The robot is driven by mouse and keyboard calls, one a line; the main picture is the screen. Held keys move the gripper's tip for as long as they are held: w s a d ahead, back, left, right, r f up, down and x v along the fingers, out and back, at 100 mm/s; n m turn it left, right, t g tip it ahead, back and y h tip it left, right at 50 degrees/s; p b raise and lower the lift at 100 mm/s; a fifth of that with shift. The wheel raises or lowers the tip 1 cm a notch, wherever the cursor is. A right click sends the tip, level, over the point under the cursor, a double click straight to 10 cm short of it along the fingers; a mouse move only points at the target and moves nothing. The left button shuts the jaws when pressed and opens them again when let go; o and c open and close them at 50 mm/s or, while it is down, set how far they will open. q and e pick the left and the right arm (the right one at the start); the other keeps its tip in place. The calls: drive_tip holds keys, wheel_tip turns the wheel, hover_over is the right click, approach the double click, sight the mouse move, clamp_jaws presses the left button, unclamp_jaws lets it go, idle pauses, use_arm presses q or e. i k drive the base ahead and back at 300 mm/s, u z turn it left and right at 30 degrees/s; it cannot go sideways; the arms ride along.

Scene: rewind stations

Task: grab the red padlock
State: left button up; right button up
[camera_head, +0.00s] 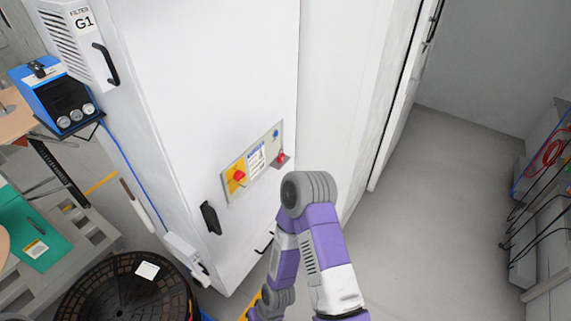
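A small red item that looks like the padlock (282,157) sits at the right end of a control panel (256,158) on the front of the white cabinet (215,80). It is small in the picture, so I cannot make out its shackle. A red rotary switch (239,175) on a yellow plate is at the panel's left end. One of my purple and grey arms rises from the bottom, with its bent joint just below and right of the panel.
A black handle (210,217) is on the cabinet front below the panel. A blue device (55,95) is at the left, and a dark round reel (125,290) is at the lower left. The grey floor (440,200) to the right is clear. Cables hang at the far right.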

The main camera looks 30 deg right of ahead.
sight(281, 158)
drive_tip(key=k, duration=1.1)
drive_tip(key=z, duration=1)
drive_tip(key=i, duration=0.9)
drive_tip(key=z, duration=0.3)
drive_tip(key=i, duration=1.35)
drive_tip(key=u, duration=0.85)
